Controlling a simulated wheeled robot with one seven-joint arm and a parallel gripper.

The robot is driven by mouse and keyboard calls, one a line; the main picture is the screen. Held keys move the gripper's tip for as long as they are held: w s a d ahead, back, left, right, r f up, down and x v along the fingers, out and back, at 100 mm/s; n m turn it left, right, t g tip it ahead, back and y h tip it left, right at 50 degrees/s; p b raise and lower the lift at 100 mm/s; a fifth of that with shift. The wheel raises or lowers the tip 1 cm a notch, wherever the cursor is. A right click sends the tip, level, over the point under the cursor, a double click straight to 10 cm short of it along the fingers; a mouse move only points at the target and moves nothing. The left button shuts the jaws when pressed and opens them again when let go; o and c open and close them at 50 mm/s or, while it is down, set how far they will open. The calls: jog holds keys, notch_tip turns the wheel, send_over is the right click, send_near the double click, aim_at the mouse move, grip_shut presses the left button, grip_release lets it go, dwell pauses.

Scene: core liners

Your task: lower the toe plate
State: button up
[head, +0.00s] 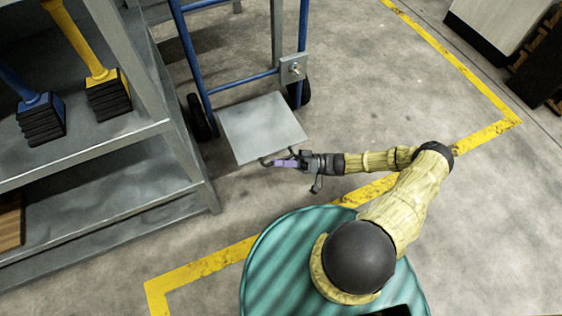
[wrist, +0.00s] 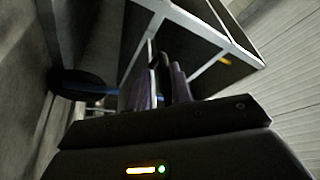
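The toe plate (head: 262,127) is a flat grey square at the foot of a blue hand truck (head: 243,82) in the head view. It juts out toward me, and I cannot tell its exact tilt. A thin dark loop (head: 264,160) shows at its near edge. My gripper (head: 279,163) has purple fingers and is at that edge, by the loop. In the wrist view my gripper (wrist: 163,88) shows its two fingers a small gap apart, with something dark between or beyond them. I cannot tell whether they grip the loop.
A grey metal shelf (head: 105,140) with brushes stands close on the left. The truck's dark wheels (head: 199,117) flank the plate. Yellow floor lines (head: 455,62) mark the concrete. The floor to the right is open, up to a pale cabinet (head: 497,22).

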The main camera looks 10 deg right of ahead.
jog(key=shift+d, duration=0.1)
jog(key=b+v, duration=0.8)
jog(key=v, duration=0.9)
jog(key=shift+d+b, duration=0.15)
jog(key=shift+b, duration=0.2)
jog(key=shift+s, duration=0.1)
